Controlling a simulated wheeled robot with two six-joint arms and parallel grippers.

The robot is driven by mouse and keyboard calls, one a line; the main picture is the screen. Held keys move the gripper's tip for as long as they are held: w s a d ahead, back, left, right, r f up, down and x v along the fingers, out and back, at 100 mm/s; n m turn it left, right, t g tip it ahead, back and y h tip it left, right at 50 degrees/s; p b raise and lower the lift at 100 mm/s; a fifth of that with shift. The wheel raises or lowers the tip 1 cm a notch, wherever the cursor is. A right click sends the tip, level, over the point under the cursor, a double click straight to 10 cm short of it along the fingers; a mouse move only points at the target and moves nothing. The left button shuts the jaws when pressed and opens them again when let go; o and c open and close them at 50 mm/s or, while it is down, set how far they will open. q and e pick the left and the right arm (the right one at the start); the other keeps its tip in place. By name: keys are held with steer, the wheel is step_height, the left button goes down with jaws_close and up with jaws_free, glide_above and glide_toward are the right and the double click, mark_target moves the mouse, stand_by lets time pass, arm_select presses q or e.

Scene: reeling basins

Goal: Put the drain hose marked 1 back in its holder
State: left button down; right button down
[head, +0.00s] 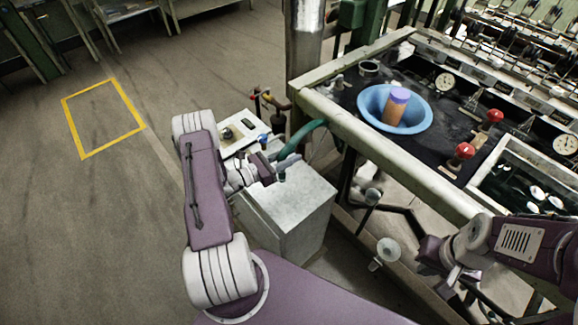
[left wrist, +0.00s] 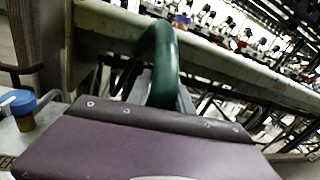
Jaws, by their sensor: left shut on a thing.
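The drain hose (head: 301,137) is a dark green curved tube; its marking cannot be read. My left gripper (head: 281,165) is shut on it above the grey cabinet, beside the basin bench. In the left wrist view the hose (left wrist: 163,60) arches up from between the fingers of my left gripper (left wrist: 155,98) toward the bench edge. My right gripper (head: 447,280) is at the lower right, in front of the bench, away from the hose; its jaw opening is unclear. I cannot make out the hose's holder for certain.
The bench's pale rail (head: 385,148) runs close by. A blue bowl (head: 371,101) holds an orange cylinder with a purple top. Red-knobbed valves (head: 464,151) stand farther right. Floor at left is clear.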

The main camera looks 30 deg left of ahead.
arm_select(q)
steer(key=shift+a+f+b, duration=0.15)
steer(key=shift+f+b, duration=0.3)
steer(key=shift+f, duration=1.6)
steer(key=shift+f, duration=0.2)
steer(key=c, duration=1.1)
jaws_free()
steer(key=shift+r, duration=0.1)
